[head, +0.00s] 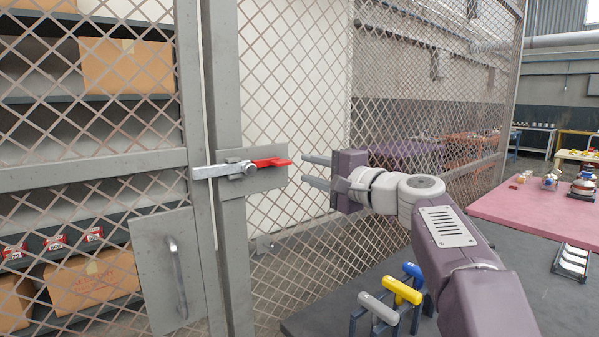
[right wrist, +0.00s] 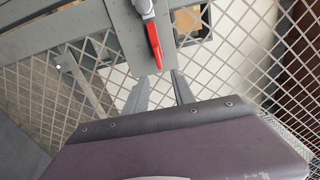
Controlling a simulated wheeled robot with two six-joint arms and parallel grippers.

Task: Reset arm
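My right gripper (head: 307,170) reaches in from the right in the head view, with its two fingers apart and nothing between them. Its fingertips point at the red latch handle (head: 271,162) on the cage door, with a small gap between them in that view. In the right wrist view the fingers (right wrist: 160,88) are also spread, just below the red handle (right wrist: 154,45). The latch's grey bar (head: 213,171) lies roughly level across the door frame and post. My left gripper is not in view.
The mesh cage door (head: 90,178) has a plate with a pull handle (head: 178,275). Boxes (head: 127,66) stand on shelves behind it. A dark table below my right arm holds tools with grey, yellow and blue handles (head: 402,291). A pink-topped table (head: 530,212) stands at right.

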